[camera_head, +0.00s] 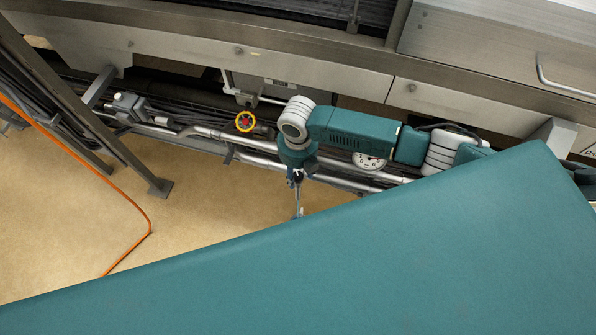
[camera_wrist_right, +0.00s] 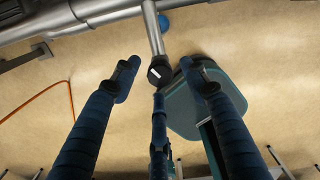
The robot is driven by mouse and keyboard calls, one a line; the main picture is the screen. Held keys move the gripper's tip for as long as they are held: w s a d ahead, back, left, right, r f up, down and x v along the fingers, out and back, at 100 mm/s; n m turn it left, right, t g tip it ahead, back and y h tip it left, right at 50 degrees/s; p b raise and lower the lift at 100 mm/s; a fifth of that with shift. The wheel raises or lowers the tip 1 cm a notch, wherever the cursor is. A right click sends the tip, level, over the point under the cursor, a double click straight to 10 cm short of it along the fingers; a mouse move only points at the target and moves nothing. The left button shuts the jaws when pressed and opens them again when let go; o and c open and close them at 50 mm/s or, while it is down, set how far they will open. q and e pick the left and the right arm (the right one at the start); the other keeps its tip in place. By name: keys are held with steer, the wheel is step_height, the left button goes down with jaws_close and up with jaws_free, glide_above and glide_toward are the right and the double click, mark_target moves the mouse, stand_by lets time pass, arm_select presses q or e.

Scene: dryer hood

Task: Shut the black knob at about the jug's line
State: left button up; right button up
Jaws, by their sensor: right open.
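In the right wrist view a black knob (camera_wrist_right: 159,70) with a small white mark sits at the end of a grey metal pipe (camera_wrist_right: 152,28). My right gripper (camera_wrist_right: 158,78) is open, with blue fingers on the left and right of the knob and another below it. I see no clear contact. In the head view the right gripper (camera_head: 296,178) points down in front of the pipes; the knob cannot be made out there. No jug can be identified in either view. My left gripper is not in view.
Silver pipes (camera_head: 255,162) run along the machine's base. An orange cable (camera_head: 148,215) lies on the tan floor. A blue object (camera_wrist_right: 166,22) lies beyond the pipe.

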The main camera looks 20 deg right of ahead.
mark_target(298, 176)
steer(key=shift+f, duration=0.2)
steer(key=shift+c, duration=0.2)
jaws_close()
steer(key=shift+r+p, duration=0.15)
steer(key=shift+p, duration=0.15)
steer(key=shift+m, duration=0.5)
steer(key=shift+o, duration=0.2)
jaws_free()
step_height(298, 176, up, 12)
